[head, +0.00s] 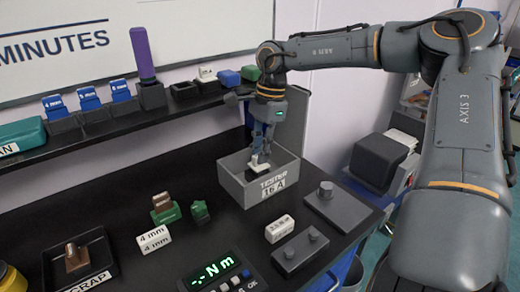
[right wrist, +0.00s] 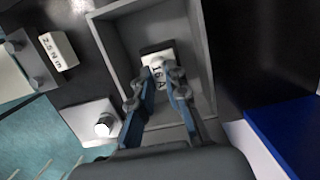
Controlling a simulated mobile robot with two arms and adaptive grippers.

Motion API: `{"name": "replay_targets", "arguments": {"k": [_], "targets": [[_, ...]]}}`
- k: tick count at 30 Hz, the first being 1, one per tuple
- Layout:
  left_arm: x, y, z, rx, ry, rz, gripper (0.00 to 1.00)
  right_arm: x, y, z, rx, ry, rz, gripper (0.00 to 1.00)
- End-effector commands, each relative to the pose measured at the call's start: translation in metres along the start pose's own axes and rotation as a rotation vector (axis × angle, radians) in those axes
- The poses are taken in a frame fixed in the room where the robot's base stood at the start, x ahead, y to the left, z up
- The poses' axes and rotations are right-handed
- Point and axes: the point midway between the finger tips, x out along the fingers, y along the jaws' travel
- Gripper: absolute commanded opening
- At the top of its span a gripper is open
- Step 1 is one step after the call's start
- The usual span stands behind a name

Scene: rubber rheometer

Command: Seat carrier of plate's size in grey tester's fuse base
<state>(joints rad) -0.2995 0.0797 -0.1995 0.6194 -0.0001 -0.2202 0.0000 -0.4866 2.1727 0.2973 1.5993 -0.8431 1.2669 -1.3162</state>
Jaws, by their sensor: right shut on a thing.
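The grey tester (head: 232,188) is an open-topped box on the black bench, with a plate reading "TESTER 16 A" (head: 272,187) on its front. My right gripper (head: 261,152) reaches down into it from above, shut on a white carrier (head: 260,168). In the right wrist view the carrier (right wrist: 157,62) reads "16 A" and lies between the fingertips (right wrist: 157,88). A dark edge, perhaps the fuse base, shows around the carrier inside the tester walls (right wrist: 112,60). I cannot tell whether the carrier is fully down in the base. My left gripper is not in view.
A torque display (head: 215,272), a "4 mm" block (head: 153,239), green pieces (head: 165,210) and a scrap tray (head: 99,252) lie in front and left. A shelf (head: 120,118) runs behind.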

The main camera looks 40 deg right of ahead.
Motion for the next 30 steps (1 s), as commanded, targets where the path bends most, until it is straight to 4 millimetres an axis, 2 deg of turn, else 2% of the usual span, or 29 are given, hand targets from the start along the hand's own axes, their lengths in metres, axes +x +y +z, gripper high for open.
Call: {"name": "replay_targets", "arguments": {"k": [14,15,19,30], "targets": [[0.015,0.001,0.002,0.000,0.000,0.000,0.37,0.018,0.000,-0.004,0.000,0.000,0.000,0.00],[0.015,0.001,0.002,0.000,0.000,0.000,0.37,0.018,0.000,-0.004,0.000,0.000,-0.001,0.16],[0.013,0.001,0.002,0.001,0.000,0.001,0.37,0.017,0.000,-0.003,0.000,0.000,0.000,0.41],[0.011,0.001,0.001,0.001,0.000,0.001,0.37,0.013,0.000,-0.003,0.000,0.000,0.000,0.41]]}}
